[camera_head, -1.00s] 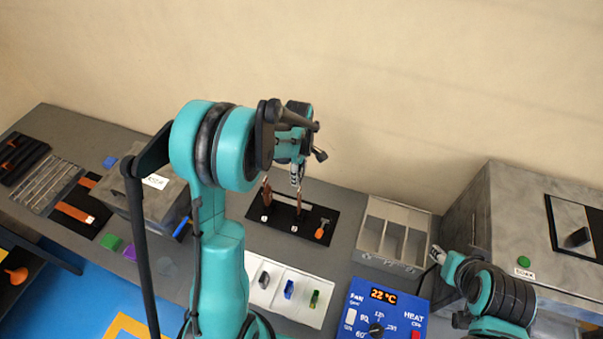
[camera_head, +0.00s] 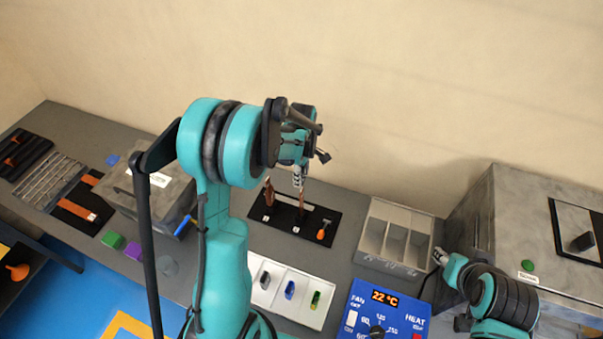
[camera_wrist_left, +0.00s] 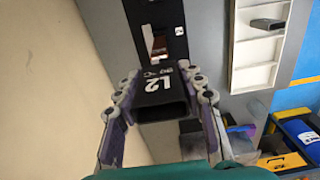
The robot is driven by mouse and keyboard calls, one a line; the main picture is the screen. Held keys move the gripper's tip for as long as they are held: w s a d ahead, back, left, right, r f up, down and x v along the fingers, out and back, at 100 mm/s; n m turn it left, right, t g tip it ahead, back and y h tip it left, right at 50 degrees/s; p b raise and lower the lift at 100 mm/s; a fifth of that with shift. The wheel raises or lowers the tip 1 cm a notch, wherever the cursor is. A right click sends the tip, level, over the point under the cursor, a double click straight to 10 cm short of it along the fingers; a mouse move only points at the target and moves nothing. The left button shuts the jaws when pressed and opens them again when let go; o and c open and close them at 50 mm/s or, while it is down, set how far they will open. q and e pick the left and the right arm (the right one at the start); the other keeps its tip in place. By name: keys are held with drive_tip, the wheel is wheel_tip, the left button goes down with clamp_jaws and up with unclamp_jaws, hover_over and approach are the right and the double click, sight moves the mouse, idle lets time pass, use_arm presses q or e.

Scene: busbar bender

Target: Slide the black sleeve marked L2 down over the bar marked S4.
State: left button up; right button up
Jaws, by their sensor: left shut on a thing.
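My left gripper (camera_head: 299,180) is above the black bar stand (camera_head: 283,222). In the left wrist view its fingers (camera_wrist_left: 163,105) are shut on the black sleeve marked L2 (camera_wrist_left: 165,89), whose open end faces the camera. In that view a copper bar (camera_wrist_left: 154,40) stands beyond the sleeve, apart from it in the picture. In the head view one copper bar (camera_head: 268,191) stands left of the gripper, another (camera_head: 303,209) just below it. I cannot read which bar is S4. My right gripper (camera_head: 439,256) is at the right; its jaws are too small to judge.
A white tray (camera_head: 323,319) with several coloured pieces lies in front of the stand. A grey divided bin (camera_head: 371,213) and a blue heater panel (camera_head: 357,291) are to the right. A grey box (camera_head: 122,195) stands left. A large grey oven (camera_head: 508,220) is far right.

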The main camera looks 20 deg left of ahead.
sight(302, 190)
use_arm(q)
drive_tip(key=shift+w+f, duration=0.15)
drive_tip(key=shift+f, duration=0.6)
drive_tip(key=shift+f+b, duration=0.7)
drive_tip(key=shift+f, duration=0.05)
drive_tip(key=shift+f+b, duration=0.5)
drive_tip(key=shift+f, duration=0.6)
drive_tip(key=shift+f+b, duration=2.25)
drive_tip(key=shift+f, duration=0.1)
drive_tip(key=o, duration=1.4)
drive_tip(key=shift+r, duration=0.1)
